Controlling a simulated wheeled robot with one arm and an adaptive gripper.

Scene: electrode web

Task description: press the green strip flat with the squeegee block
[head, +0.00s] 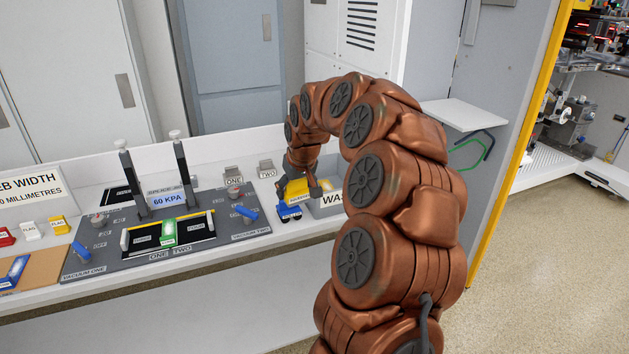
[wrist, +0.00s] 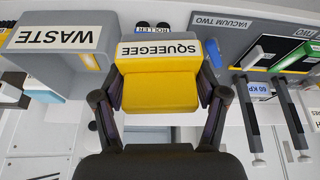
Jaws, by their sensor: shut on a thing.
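The squeegee block (wrist: 160,90) is a yellow block with a white SQUEEGEE label, seen in the wrist view between my fingers. My gripper (head: 306,188) is shut on it, at the right part of the bench, beside the waste bin. In the wrist view my gripper (wrist: 160,100) has one finger on each side of the block. The green strip (head: 168,232) lies across the black bed of the grey splice plate, left of my gripper. The strip also shows at the right edge of the wrist view (wrist: 294,56). I cannot tell whether the block touches the bench.
The grey waste bin (wrist: 62,72) is next to the block. A blue roller (head: 289,211) stands just in front of it. Two upright posts (head: 131,180) rise behind the black bed. Blue vacuum levers (head: 246,212) stand on the plate. Flags (head: 58,224) lie at the left.

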